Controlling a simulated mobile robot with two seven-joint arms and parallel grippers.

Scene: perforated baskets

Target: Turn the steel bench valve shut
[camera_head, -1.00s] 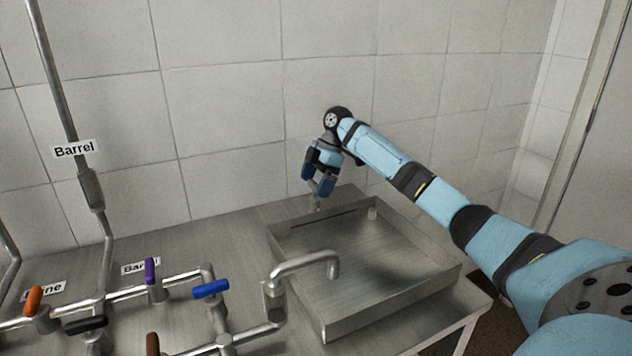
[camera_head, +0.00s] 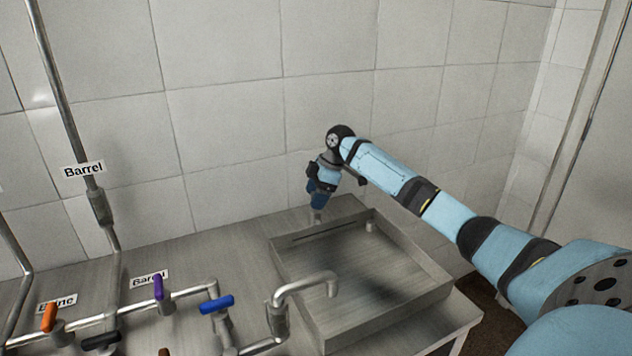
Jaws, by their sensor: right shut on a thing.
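My left gripper is not in view.
Steel pipes with an orange handle (camera_head: 48,317), a purple handle (camera_head: 158,287), a blue handle (camera_head: 217,304) and a black handle (camera_head: 100,340) stand at the left. A curved spout (camera_head: 308,282) reaches over the basin (camera_head: 345,334). The tiled wall is close behind my gripper.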

